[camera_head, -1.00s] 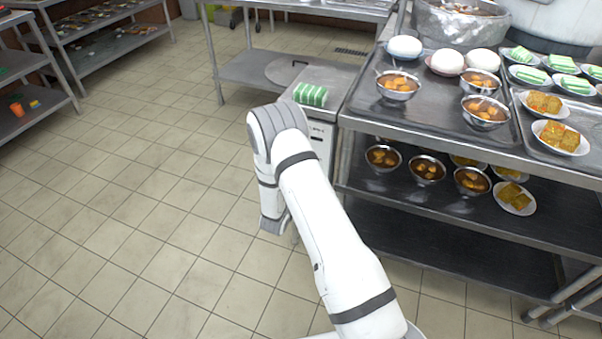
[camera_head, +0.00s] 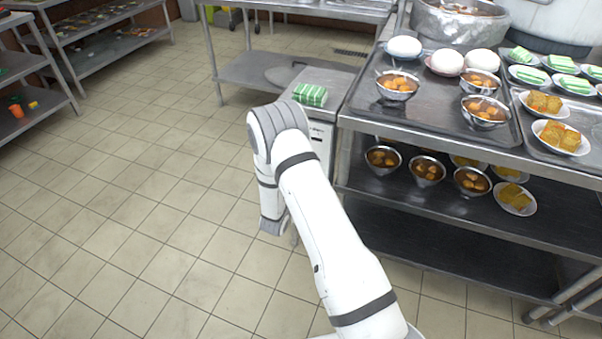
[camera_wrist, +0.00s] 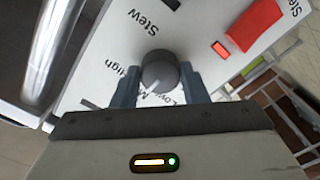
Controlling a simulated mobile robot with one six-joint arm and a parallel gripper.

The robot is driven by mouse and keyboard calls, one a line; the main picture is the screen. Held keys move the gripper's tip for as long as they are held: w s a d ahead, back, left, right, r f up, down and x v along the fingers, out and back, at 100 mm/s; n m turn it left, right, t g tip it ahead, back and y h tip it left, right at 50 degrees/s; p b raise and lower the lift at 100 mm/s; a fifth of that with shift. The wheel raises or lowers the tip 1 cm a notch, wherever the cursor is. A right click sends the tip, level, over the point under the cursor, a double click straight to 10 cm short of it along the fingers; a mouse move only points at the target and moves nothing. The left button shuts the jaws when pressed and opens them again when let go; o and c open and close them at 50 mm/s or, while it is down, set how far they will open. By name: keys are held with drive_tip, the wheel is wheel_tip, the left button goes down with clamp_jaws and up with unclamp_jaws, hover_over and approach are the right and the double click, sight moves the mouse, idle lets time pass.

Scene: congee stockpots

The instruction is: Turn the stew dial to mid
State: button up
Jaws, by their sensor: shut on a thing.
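The grey stew dial (camera_wrist: 160,70) sits on a white panel (camera_wrist: 105,62) in the wrist view, near the printed word Stew. My gripper (camera_wrist: 160,86) has one finger on each side of the dial and is shut on it. A pale pointer line on the dial points down and left in the picture, toward a partly hidden label starting with M. The word High shows to the left and Low to the lower right, both partly covered by the fingers. In the head view my arm hides the dial and the fingertips.
A red switch (camera_wrist: 254,24) and a small red light (camera_wrist: 220,50) are on the panel right of the dial. A metal table (camera_head: 345,150) with bowls and plates stands close to my arm's right. The tiled floor (camera_head: 130,220) to the left is clear.

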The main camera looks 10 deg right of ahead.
drive_tip(key=shift+a, duration=0.1)
idle(0.3)
drive_tip(key=o, duration=1)
drive_tip(key=p+v, duration=0.1)
drive_tip(key=v, duration=0.6)
drive_tip(key=shift+s+a, duration=0.2)
drive_tip(key=shift+s, duration=0.15)
